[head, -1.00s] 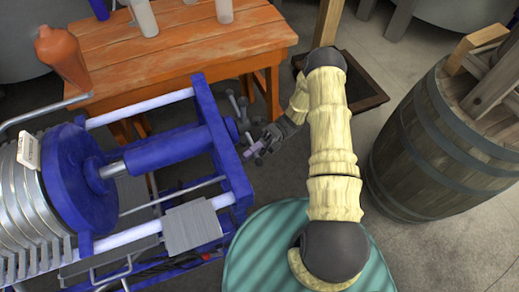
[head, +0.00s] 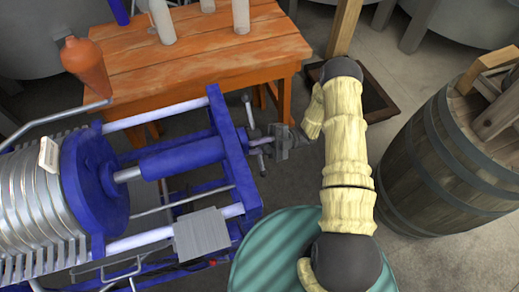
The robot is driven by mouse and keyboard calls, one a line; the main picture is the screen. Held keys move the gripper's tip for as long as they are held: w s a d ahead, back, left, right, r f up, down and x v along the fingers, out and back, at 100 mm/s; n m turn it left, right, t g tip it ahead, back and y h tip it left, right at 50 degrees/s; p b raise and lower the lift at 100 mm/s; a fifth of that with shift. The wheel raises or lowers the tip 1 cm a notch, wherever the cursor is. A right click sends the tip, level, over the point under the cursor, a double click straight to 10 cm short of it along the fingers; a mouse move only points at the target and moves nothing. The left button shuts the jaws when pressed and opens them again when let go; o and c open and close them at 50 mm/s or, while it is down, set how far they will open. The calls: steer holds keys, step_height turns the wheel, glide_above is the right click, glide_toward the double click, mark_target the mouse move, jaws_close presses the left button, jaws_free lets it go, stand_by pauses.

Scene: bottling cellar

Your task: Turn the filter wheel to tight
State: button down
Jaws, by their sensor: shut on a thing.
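The filter wheel (head: 262,157) is a small set of grey spokes with round knobs on the right end of the blue filter press (head: 186,157). One spoke points up and another points down. My gripper (head: 279,142) reaches in from the right and is shut on the filter wheel near its middle. The fingers hide part of the wheel, and I cannot tell exactly which part is between them. No tight mark is readable in this view.
An orange wooden table (head: 205,45) with pale bottles (head: 161,21) stands behind the press. An orange-brown bottle (head: 87,66) is at the left. A barrel (head: 440,165) stands at the right. A green ribbed round top (head: 275,255) lies below my arm.

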steer(key=shift+w+r+m+t, duration=0.3)
steer(key=shift+w+m, duration=0.05)
steer(key=shift+m, duration=0.45)
steer(key=c, duration=1.4)
jaws_free()
steer(key=shift+w, duration=0.1)
steer(key=shift+f, duration=0.15)
steer(key=shift+w+d+f, duration=0.1)
steer(key=shift+d+f, duration=0.05)
steer(key=shift+d, duration=0.2)
steer(key=b+v, duration=0.6)
steer(key=v, duration=1)
steer(key=shift+d+f, duration=0.15)
steer(key=shift+f, duration=0.1)
